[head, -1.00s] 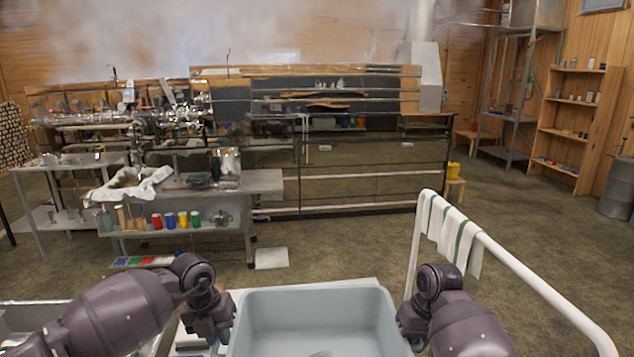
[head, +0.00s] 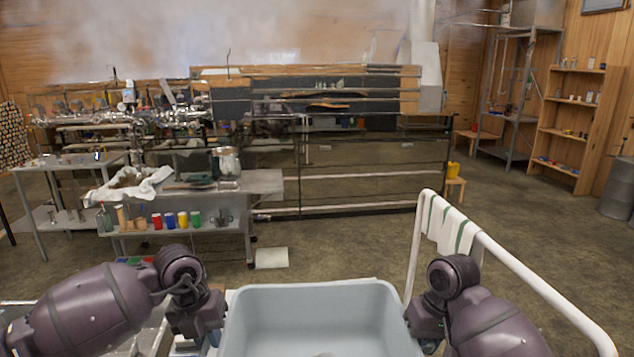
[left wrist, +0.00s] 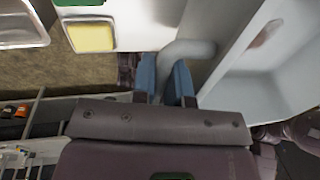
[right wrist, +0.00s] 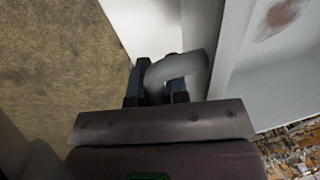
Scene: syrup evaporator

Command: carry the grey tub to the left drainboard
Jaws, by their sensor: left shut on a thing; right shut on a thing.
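The grey tub (head: 315,298) is at the bottom centre of the head view, open side up; its lower part is cut off. My left gripper (head: 208,322) is at its left side, shut on a curved grey handle (left wrist: 188,48) in the left wrist view. My right gripper (head: 425,312) is at its right side, shut on the matching handle (right wrist: 178,66) in the right wrist view. The tub's inside (left wrist: 265,75) shows a brownish smudge. A shiny metal surface (head: 150,335) lies at lower left, partly behind my left arm; I cannot tell if it is the left drainboard.
A white rail (head: 540,280) with a striped towel (head: 450,228) stands close on the right. A steel cart (head: 262,182) with jars and a pot is ahead left. A yellow item (left wrist: 90,37) lies near the left gripper. Open floor (head: 345,235) lies beyond the tub.

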